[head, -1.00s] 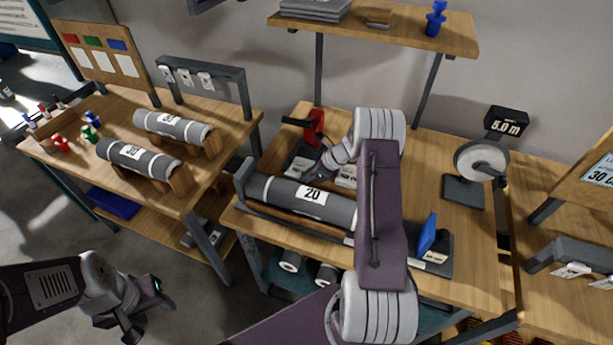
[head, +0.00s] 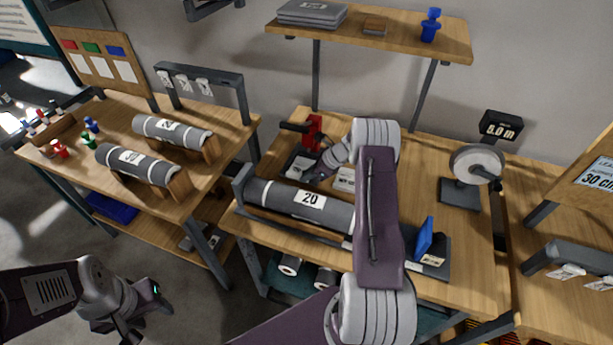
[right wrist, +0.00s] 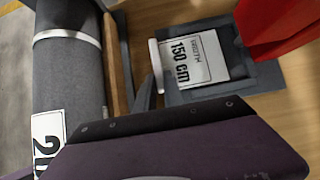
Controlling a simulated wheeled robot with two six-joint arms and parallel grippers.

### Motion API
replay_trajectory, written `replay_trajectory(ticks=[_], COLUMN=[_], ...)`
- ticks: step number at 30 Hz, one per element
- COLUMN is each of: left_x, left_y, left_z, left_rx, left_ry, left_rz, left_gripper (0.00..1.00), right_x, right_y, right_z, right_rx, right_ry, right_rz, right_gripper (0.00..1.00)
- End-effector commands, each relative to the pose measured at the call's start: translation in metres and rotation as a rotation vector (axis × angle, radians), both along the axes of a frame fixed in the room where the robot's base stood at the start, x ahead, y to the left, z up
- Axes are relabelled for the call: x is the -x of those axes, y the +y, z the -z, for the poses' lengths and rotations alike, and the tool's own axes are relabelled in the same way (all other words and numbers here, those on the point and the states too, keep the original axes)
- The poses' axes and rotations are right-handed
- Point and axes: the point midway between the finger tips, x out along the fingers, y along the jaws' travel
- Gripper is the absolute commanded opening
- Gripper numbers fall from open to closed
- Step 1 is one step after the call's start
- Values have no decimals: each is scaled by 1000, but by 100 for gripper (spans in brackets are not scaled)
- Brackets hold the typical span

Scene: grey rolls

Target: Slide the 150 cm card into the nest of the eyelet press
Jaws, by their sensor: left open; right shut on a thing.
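The eyelet press (head: 313,133) is red with a dark base and stands at the back left of the middle bench. The 150 cm card (right wrist: 188,62), white with black print, lies flat over the grey base plate (right wrist: 240,98) in the right wrist view, its far edge close to the red press body (right wrist: 280,25). My right gripper (head: 316,174) is at the near side of the press base, shut on the card's edge; the exact contact is partly hidden. My left gripper (head: 153,312) is open and empty over the floor at lower left.
A grey roll (head: 275,195) marked 20 lies in a cradle before the press. Another white card (head: 344,180) lies right of my right gripper. A left bench holds two grey rolls (head: 135,163).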

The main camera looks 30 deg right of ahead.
Motion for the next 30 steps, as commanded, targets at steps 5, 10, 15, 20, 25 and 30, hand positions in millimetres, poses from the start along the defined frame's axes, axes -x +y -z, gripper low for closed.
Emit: replay_trajectory(ticks=[5, 10, 15, 20, 25, 30], left_x=[0, 0, 0, 0, 0, 0], left_y=[0, 0, 0, 0, 0, 0], left_z=[0, 0, 0, 0, 0, 0], left_rx=[0, 0, 0, 0, 0, 0], left_ry=[0, 0, 0, 0, 0, 0], left_rz=[0, 0, 0, 0, 0, 0], left_gripper=[46, 46, 46, 46, 46, 46], right_x=[-4, -8, -11, -14, -17, -18], right_y=[-4, -8, -12, -16, -20, -22], right_z=[0, 0, 0, 0, 0, 0], right_rx=[-1, -1, -1, -2, -1, 0], right_ry=[-2, -3, -3, -2, -1, 0], right_rz=[0, 0, -1, 0, 0, 0], right_gripper=[0, 0, 0, 0, 0, 0])
